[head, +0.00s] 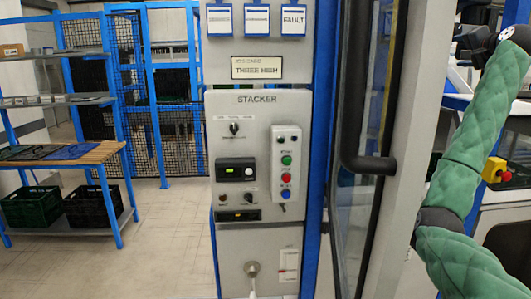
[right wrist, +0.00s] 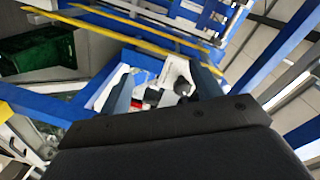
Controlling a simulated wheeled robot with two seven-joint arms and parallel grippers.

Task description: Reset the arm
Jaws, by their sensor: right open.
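My right arm (head: 465,160), in a green padded sleeve, runs down the right side of the head view. It bends at a dark elbow joint and leaves by the lower right. The right gripper (right wrist: 163,88) shows in the right wrist view as a dark body with two fingers apart. No held object can be made out between them. Behind the fingers are a blue-framed opening and small white, red and black parts, too blurred to name. My left gripper is in neither view.
The grey STACKER panel (head: 228,150) has a control box (head: 286,165) with coloured buttons. A glazed door with a black handle (head: 368,163) stands close to my right arm. A blue rack (head: 110,215) holds dark crates at left. Open floor (head: 165,235) lies between rack and panel.

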